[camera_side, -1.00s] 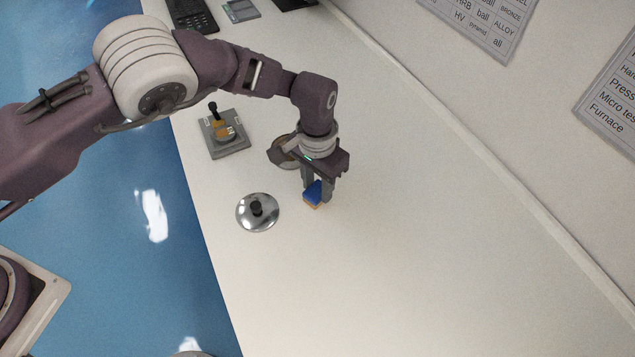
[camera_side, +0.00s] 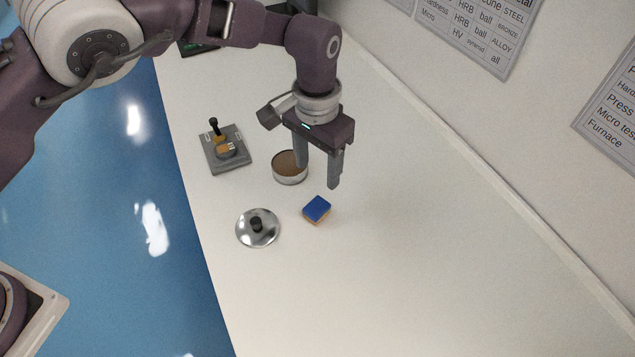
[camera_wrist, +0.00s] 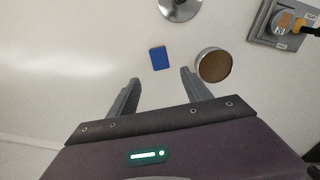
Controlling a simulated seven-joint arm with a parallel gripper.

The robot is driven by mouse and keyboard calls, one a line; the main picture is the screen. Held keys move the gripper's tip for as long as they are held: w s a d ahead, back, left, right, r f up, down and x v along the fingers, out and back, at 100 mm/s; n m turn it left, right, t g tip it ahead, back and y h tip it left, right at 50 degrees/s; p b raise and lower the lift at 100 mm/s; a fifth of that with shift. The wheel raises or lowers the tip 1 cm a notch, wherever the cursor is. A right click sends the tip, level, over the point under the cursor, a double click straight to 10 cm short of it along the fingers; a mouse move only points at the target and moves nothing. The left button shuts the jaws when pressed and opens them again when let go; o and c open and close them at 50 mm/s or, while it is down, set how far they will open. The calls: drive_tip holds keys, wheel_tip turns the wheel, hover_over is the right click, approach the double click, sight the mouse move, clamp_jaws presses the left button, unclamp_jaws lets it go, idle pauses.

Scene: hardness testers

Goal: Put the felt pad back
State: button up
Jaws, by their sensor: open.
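The felt pad (camera_side: 316,209), a small block with a blue top and a tan-orange lower edge, lies on the white bench. It also shows in the wrist view (camera_wrist: 159,58), ahead of my fingers. A round metal tin (camera_side: 290,168) stands open beside it, with a brown inside; the wrist view shows the tin (camera_wrist: 213,66) too. A shiny round lid (camera_side: 258,228) with a black knob lies on the bench left of the pad. My gripper (camera_side: 318,176) is open and empty, raised above the bench behind the pad, with its fingers pointing down.
A grey square base (camera_side: 225,150) with a black-knobbed lever and brass-coloured parts stands left of the tin. Wall charts (camera_side: 475,30) hang along the right. The bench is clear to the right and front.

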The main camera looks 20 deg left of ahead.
drive_tip(key=shift+r, duration=0.45)
drive_tip(key=s+a+r+n+t+h, duration=0.15)
drive_tip(key=s+a+r, duration=0.25)
drive_tip(key=a+r, duration=0.55)
drive_tip(key=s+a+r+n+t+h, duration=0.15)
drive_tip(key=s+a+r, duration=0.25)
drive_tip(key=a+r, duration=0.55)
drive_tip(key=s+a+r+t+y, duration=0.1)
drive_tip(key=s+a, duration=0.2)
drive_tip(key=s, duration=0.7)
drive_tip(key=s+a+n+t+y, duration=0.1)
drive_tip(key=s+a, duration=0.3)
drive_tip(key=s, duration=0.6)
drive_tip(key=shift+a+r+y, duration=0.25)
drive_tip(key=shift+r+y, duration=0.15)
drive_tip(key=shift+y, duration=0.1)
